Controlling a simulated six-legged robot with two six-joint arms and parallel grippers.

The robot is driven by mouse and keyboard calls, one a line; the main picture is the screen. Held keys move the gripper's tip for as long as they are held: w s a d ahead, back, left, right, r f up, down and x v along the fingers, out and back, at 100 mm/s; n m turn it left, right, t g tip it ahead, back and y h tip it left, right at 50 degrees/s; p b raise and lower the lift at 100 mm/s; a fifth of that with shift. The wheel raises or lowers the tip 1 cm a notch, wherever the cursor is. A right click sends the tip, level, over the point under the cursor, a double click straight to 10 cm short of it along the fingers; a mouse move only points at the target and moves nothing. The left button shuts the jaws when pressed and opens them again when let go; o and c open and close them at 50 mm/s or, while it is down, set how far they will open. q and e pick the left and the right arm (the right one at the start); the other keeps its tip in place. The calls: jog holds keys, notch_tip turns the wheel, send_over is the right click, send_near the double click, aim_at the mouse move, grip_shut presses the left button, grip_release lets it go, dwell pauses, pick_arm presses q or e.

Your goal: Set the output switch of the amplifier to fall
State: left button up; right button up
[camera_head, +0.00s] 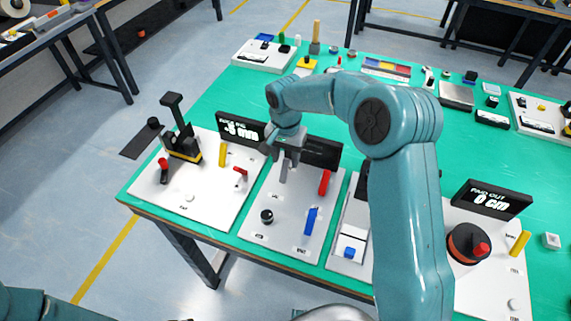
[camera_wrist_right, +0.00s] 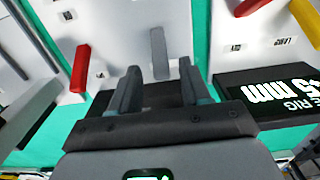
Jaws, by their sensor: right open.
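My right gripper (camera_head: 286,160) reaches down over the far part of the middle white panel (camera_head: 283,218). A grey lever (camera_head: 283,173) stands just below its fingers. In the right wrist view the open fingers (camera_wrist_right: 160,68) point at the grey lever (camera_wrist_right: 159,50), which shows in line with the gap between them; contact cannot be told. The panel also bears a red lever (camera_head: 324,182), a blue lever (camera_head: 311,221) and a black knob (camera_head: 266,216). Its small labels are too blurred to tell which is the amplifier's output switch. My left gripper is out of view.
A left panel (camera_head: 160,197) carries a black stand, yellow and red levers and a display (camera_head: 240,129) behind it. My right arm covers part of the table.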

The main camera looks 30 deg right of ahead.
aim_at(283, 176)
notch_tip(283, 176, down, 4)
jog(key=shift+w+f, duration=0.1)
jog(key=shift+f, duration=0.15)
jog(key=shift+d, duration=0.1)
grip_shut()
jog(key=shift+f+b, duration=0.15)
jog(key=shift+b, duration=0.15)
jog(key=s+a+t+h+b, duration=0.1)
jog(key=t+h+b, duration=0.1)
jog(key=b, duration=0.9)
jog(key=s+a+t+h+b, duration=0.1)
jog(key=t+h+b, duration=0.2)
jog(key=b, duration=0.9)
jog(key=s+a+t+h+b, duration=0.1)
jog(key=t+h+b, duration=0.1)
jog(key=b, duration=0.9)
jog(key=shift+a+h+b, duration=0.25)
jog(key=shift+h+b, duration=0.05)
jog(key=shift+h, duration=0.5)
jog(key=shift+r+t+h+b, duration=0.25)
jog(key=shift+t+b, duration=0.25)
jog(key=shift+b, duration=0.25)
